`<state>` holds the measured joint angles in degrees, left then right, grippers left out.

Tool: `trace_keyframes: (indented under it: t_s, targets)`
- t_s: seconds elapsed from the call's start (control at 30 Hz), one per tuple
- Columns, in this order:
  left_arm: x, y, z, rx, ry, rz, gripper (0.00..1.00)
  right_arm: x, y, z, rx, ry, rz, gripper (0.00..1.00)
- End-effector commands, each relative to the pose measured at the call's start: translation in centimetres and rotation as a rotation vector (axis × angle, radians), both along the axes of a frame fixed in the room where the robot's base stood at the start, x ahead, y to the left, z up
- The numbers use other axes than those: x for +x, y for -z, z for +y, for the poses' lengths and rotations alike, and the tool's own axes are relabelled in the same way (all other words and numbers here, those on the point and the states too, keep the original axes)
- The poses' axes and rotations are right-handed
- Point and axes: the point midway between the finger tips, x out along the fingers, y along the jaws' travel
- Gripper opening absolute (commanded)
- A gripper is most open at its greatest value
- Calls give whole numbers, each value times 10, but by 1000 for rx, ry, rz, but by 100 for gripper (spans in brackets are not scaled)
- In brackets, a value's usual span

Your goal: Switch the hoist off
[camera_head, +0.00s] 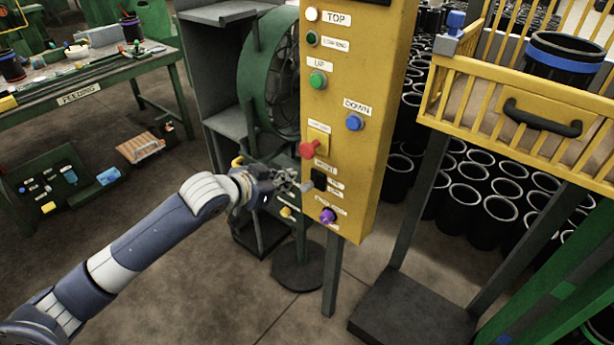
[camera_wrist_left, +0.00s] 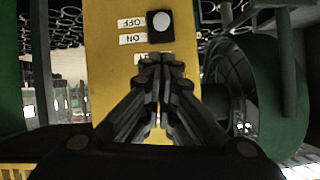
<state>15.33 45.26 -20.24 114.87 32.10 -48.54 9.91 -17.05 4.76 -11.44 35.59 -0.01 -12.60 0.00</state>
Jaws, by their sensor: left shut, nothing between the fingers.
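The yellow hoist control panel (camera_head: 345,100) stands upright in the middle of the head view. A small black switch (camera_head: 319,180) sits low on its left side. In the left wrist view, the switch (camera_wrist_left: 161,36) appears upside down beside the OFF label (camera_wrist_left: 131,22) and ON label (camera_wrist_left: 133,39). A white round spot lies on its part beside OFF. My left gripper (camera_head: 303,186) is shut and empty, its tips close beside the switch; contact cannot be told. In the wrist view its fingertips (camera_wrist_left: 161,60) point at the panel just short of the switch. My right gripper is out of view.
A red knob (camera_head: 310,150) is just above the switch and a purple button (camera_head: 327,215) just below. Green UP (camera_head: 317,79) and blue DOWN (camera_head: 354,122) buttons sit higher. A green fan (camera_head: 262,75) stands behind, left. A yellow basket (camera_head: 480,85) is at right.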

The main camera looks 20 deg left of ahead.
Motion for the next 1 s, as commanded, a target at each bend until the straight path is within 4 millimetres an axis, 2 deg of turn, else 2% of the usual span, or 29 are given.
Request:
trace_keyframes:
  t_s: [0.23, 0.7, 1.0]
  targets:
    - [12, 5, -3, -4, -2, 0, 0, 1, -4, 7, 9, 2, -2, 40]
    - [68, 38, -22, -2, -1, 0, 0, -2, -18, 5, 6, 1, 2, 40]
    - [83, 48, -26, 0, -1, -2, 0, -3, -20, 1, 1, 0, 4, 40]
